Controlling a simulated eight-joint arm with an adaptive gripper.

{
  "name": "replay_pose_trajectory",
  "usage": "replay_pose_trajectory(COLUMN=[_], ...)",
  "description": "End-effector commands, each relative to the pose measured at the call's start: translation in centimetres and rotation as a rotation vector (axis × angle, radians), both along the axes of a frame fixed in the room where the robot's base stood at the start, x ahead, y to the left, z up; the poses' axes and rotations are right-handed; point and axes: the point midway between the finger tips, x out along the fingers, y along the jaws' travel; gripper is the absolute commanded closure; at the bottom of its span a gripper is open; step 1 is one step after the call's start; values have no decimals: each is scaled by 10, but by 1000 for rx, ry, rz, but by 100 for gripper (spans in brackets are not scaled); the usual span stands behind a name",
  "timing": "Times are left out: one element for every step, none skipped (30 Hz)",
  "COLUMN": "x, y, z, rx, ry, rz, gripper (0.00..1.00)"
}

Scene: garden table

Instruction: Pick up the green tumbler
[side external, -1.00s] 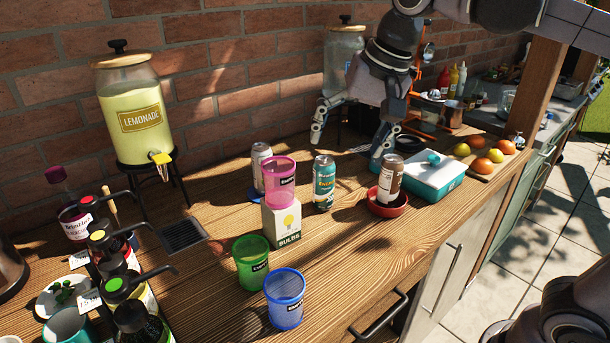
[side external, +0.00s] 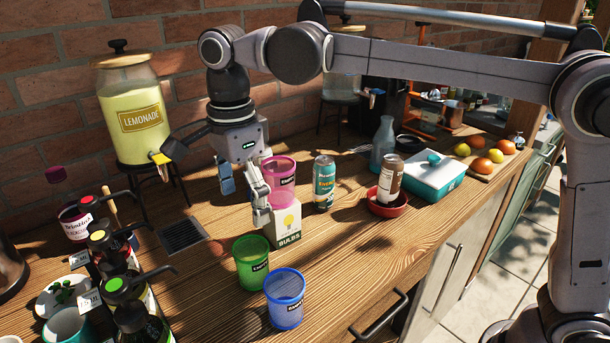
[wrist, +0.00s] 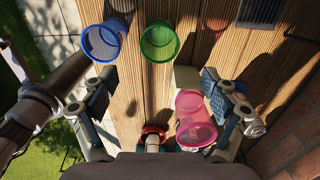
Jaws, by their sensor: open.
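The green tumbler (side external: 251,263) stands upright on the wooden counter, with the blue tumbler (side external: 285,299) close beside it toward the front edge. In the wrist view the green tumbler (wrist: 159,41) is at the top middle, its open top facing the camera. The pink tumbler (side external: 279,179) sits on the bulbs box (side external: 286,224). My gripper (side external: 243,205) is open and empty, above the counter, with one finger beside the pink tumbler. In the wrist view my gripper (wrist: 158,100) has its fingers wide apart, and the green tumbler lies ahead of them.
An energy can (side external: 324,184) stands right of the box, and a brown-and-white can (side external: 390,178) stands in a red bowl (side external: 387,204). A lemonade dispenser (side external: 133,115) stands at the back left. Pump bottles (side external: 122,290) crowd the left front. Bare wood lies left of the green tumbler.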

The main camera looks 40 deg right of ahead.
Motion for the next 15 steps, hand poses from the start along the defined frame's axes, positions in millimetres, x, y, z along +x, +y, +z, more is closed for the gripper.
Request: replay_pose_trajectory(x=[0, 0, 0, 0, 0, 0, 0, 0, 0, 0, 0, 0, 0, 0, 0], y=[0, 0, 0, 0, 0, 0, 0, 0, 0, 0, 0, 0, 0, 0, 0], z=[-5, -8, -10, -12, -14, -18, -21, -24, -30, -34, -38, -44, -48, -52, -57], rx=[0, 0, 0, 0, 1, 1, 1, 1, 1, 1, 1, 1, 1, 1, 1], ry=[0, 0, -1, -1, -1, -1, -1, -1, -1, -1, -1, -1, -1, -1, -1], rz=[1, 1, 1, 1, 1, 1, 1, 1, 1, 1, 2, 2, 2, 2, 2], gripper=[13, 13, 13, 13, 13, 13, 13, 13, 13, 13, 13, 13, 13, 13, 13])
